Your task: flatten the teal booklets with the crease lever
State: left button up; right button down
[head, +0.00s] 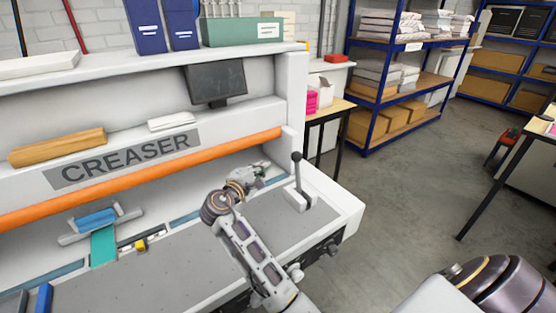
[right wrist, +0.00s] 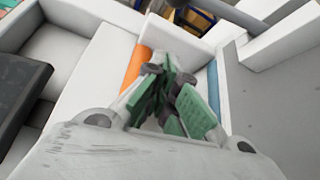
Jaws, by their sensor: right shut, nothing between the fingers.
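The crease lever (head: 298,177) is a grey rod with a black knob, upright on a white base at the right end of the creaser bed. My right gripper (head: 262,171) is shut and empty, to the left of the lever and apart from it in the head view. Its green-padded fingers (right wrist: 168,88) show in the right wrist view. One teal booklet (head: 103,245) lies on the left part of the bed. Its far end is under or against a grey and blue press piece (head: 96,219). My left gripper is not in view.
The creaser's orange bar (head: 150,178) runs along the back of the bed. A small yellow-marked item (head: 141,244) lies right of the booklet. A dark monitor (head: 216,82) hangs above. The grey bed (head: 190,255) is clear in the middle. Blue shelving (head: 352,100) stands behind.

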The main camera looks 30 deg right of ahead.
aim_at(297, 173)
jog(key=shift+d, duration=0.1)
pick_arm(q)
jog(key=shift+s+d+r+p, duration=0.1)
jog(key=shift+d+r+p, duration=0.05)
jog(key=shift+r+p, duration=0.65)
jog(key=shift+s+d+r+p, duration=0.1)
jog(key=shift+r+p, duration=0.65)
pick_arm(e)
jog(key=w+d, duration=0.1)
jog(key=d, duration=0.8)
jog(key=shift+w, duration=0.4)
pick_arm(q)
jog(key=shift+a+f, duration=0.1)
pick_arm(e)
jog(key=shift+d+f, duration=0.1)
jog(key=shift+d, duration=0.05)
